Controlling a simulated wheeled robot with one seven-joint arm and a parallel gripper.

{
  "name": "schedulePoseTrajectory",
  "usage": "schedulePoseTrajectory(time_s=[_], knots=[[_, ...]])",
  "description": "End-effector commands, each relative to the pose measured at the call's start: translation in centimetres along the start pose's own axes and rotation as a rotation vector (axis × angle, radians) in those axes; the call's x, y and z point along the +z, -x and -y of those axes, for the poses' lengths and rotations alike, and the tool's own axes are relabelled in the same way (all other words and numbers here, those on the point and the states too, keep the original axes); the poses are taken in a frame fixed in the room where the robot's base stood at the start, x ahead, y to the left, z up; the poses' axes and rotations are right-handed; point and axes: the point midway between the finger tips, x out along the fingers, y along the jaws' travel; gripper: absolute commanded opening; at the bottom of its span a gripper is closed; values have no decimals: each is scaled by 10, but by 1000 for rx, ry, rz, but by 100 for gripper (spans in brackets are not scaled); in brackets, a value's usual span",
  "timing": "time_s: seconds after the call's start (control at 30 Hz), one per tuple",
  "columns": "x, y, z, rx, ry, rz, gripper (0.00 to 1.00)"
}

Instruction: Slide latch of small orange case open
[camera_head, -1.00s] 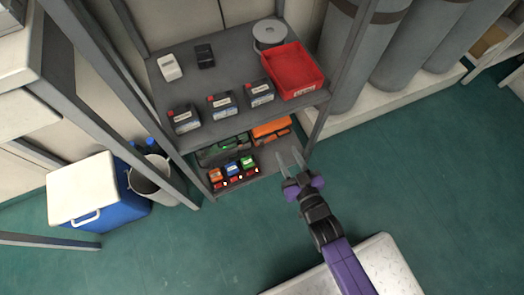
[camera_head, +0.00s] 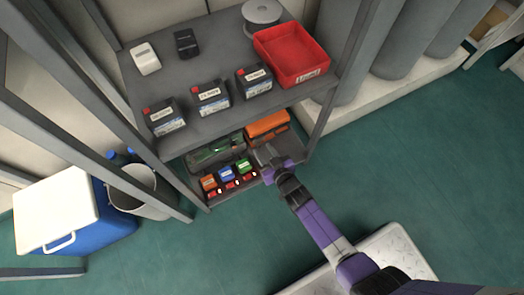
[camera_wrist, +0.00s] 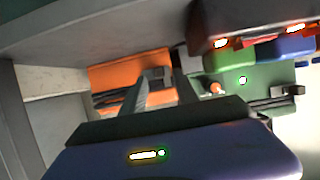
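An orange case (camera_head: 267,125) lies at the right of the lower shelf, beside a dark green case (camera_head: 215,152). In the wrist view the orange case (camera_wrist: 118,72) fills the area ahead of my fingers, with a dark latch-like part (camera_wrist: 155,73) on its front. My gripper (camera_head: 267,154) is at the front of the lower shelf, just before the orange case. In the wrist view the two fingers (camera_wrist: 162,88) stand apart with that dark part seen between their tips. Contact cannot be told. The gripper partly hides the case front.
Small orange (camera_head: 208,183), blue (camera_head: 227,174) and green (camera_head: 244,166) boxes stand in a row left of my gripper. The upper shelf (camera_head: 215,125) overhangs, holding several batteries and a red bin (camera_head: 291,56). A shelf post (camera_head: 326,105) rises at the right. The floor in front is clear.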

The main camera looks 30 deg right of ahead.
Motion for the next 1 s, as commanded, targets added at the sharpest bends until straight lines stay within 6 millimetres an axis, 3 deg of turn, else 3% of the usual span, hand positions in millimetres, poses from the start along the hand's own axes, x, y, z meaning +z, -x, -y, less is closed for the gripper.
schedulePoseTrajectory(time_s=[0.2, 0.5, 0.53, 0.7, 1.0], knots=[[1, -16, 0, 0, 0, -1, 36], [0, -18, 0, 0, 0, 1, 36], [0, -18, 0, 0, 0, 1, 34], [0, -17, 0, 0, 0, 0, 1], [0, -17, 0, 0, 0, 0, 0]])
